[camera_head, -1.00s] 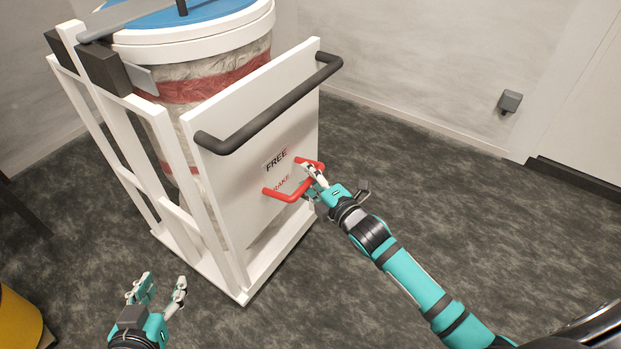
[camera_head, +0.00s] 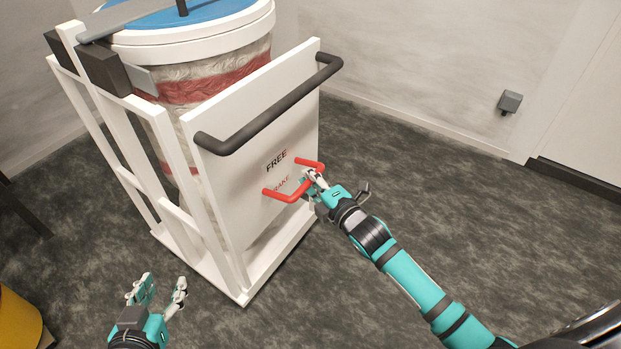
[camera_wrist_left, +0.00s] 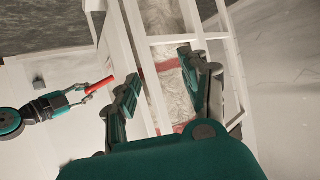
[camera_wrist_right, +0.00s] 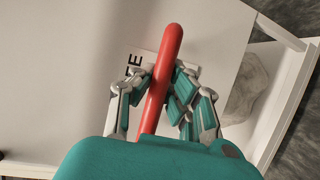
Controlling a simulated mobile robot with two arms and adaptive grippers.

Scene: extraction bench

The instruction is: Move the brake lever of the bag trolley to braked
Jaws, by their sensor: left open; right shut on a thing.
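The bag trolley (camera_head: 228,190) is a white frame with a white front panel. Its red brake lever (camera_head: 283,197) is a U-shaped bar on that panel, below the FREE label (camera_head: 276,161) and over the partly covered BRAKE label (camera_head: 281,182). My right gripper (camera_head: 312,178) is shut on the lever's right part. In the right wrist view the red bar (camera_wrist_right: 165,75) runs between its fingers (camera_wrist_right: 158,88). My left gripper (camera_head: 158,290) is open and empty, low at the left of the trolley. It also shows in the left wrist view (camera_wrist_left: 165,75), with the trolley frame beyond it.
A black push handle (camera_head: 268,113) juts from the panel above the lever. A bag-lined drum with a blue lid (camera_head: 185,15) stands in the trolley. A yellow object (camera_head: 18,322) is at the lower left. The dark floor right of the trolley is clear.

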